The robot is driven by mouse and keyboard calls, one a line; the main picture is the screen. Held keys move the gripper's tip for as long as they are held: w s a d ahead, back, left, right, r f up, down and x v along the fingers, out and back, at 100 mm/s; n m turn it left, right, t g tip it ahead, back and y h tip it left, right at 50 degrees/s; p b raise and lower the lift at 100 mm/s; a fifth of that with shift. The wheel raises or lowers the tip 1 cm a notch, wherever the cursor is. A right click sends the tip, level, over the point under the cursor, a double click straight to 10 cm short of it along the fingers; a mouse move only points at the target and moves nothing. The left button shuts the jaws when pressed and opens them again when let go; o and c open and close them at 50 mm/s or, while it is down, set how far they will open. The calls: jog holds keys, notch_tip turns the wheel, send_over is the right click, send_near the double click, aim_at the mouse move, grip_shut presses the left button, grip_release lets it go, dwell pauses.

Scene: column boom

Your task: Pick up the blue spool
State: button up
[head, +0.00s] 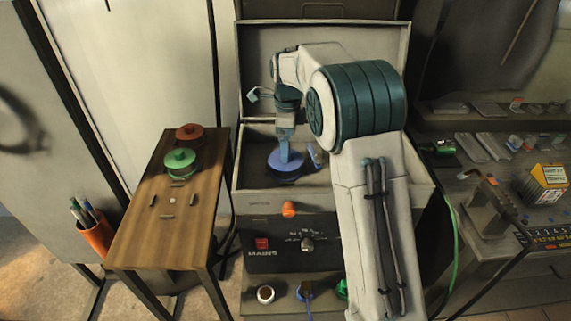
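The blue spool (288,164) sits low inside the grey open-lidded box in the middle of the head view. Its round blue top shows, with a dark rim or shadow below it. My gripper (284,150) points down from above and its end meets the middle of the spool's top. The fingers overlap the spool's centre, and any knob there is hidden. I cannot tell whether the fingers are closed on it or only around it. My arm covers the right part of the box.
The box wall (258,197) surrounds the spool. A small blue object (315,155) is close on its right. A wooden table (150,236) at left holds a green spool (180,162) and a red spool (188,132). An orange pen cup (97,237) stands beside it.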

jog(key=f, duration=0.3)
jog(key=f+p, duration=0.1)
jog(key=f, duration=0.3)
jog(key=shift+s+a+f, duration=0.15)
jog(key=shift+a, duration=0.05)
jog(key=c, duration=1.5)
jog(key=shift+r, duration=0.2)
